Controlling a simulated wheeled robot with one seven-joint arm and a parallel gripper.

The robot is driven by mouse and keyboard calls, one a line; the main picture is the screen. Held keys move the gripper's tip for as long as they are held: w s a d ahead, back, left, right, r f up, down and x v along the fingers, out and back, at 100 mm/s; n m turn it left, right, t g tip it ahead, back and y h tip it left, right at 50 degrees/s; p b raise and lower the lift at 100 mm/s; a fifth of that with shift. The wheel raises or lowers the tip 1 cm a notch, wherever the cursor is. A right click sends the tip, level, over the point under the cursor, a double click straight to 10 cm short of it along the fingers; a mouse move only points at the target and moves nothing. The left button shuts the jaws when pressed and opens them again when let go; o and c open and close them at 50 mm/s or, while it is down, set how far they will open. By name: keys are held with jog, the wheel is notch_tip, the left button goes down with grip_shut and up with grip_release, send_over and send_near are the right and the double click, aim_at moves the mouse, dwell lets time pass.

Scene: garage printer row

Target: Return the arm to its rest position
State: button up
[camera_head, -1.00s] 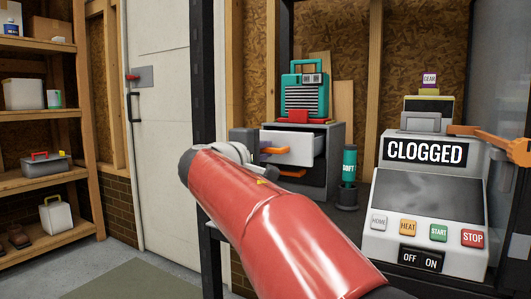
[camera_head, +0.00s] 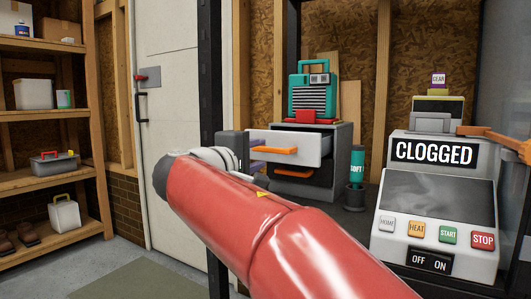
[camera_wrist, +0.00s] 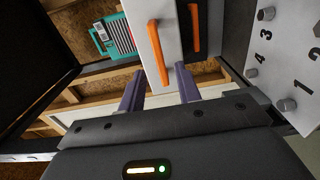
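My red arm reaches in from the lower right of the head view, its wrist left of a pulled-out white drawer (camera_head: 312,144). My gripper (camera_wrist: 160,86) is open in the wrist view: two purple fingers stand apart with nothing between their tips. The drawer's orange handle (camera_head: 275,150) lies just beyond the fingertips, and it also shows in the wrist view (camera_wrist: 159,52). In the head view a bit of purple finger shows beside the drawer; the rest of the gripper is mostly hidden behind the wrist.
A teal radio (camera_head: 311,92) stands on the grey drawer cabinet (camera_head: 343,143). A dark teal bottle (camera_head: 356,167) is beside it. The printer (camera_head: 433,205) marked CLOGGED is at right. A black post (camera_head: 208,70) stands close to the wrist. Shelves (camera_head: 60,116) are at left.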

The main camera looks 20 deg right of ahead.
jog(key=shift+s+a, duration=0.45)
jog(key=shift+a, duration=0.1)
jog(key=s+d+f+m+g+y+p, duration=0.1)
jog(key=s+d+f+g+y+p, duration=0.15)
jog(key=s+f, duration=0.3)
jog(key=s+d+f+m+g+y+p, duration=0.1)
jog(key=s+f+y+p, duration=0.3)
jog(key=s+f, duration=0.15)
jog(key=s+a+f+m+g+y+p, duration=0.1)
jog(key=s+a+f+m+y+p, duration=0.1)
jog(key=s+a+f+y, duration=0.2)
jog(key=s+a+f+m+g+y+p, duration=0.1)
jog(key=s+a+f+m+y+p, duration=0.2)
jog(key=s+f, duration=0.3)
jog(key=s+a, duration=0.1)
jog(key=s, duration=0.3)
jog(key=shift+a+f+m+y, duration=0.15)
jog(key=shift+f+m+y, duration=0.05)
jog(key=shift+m+y, duration=0.15)
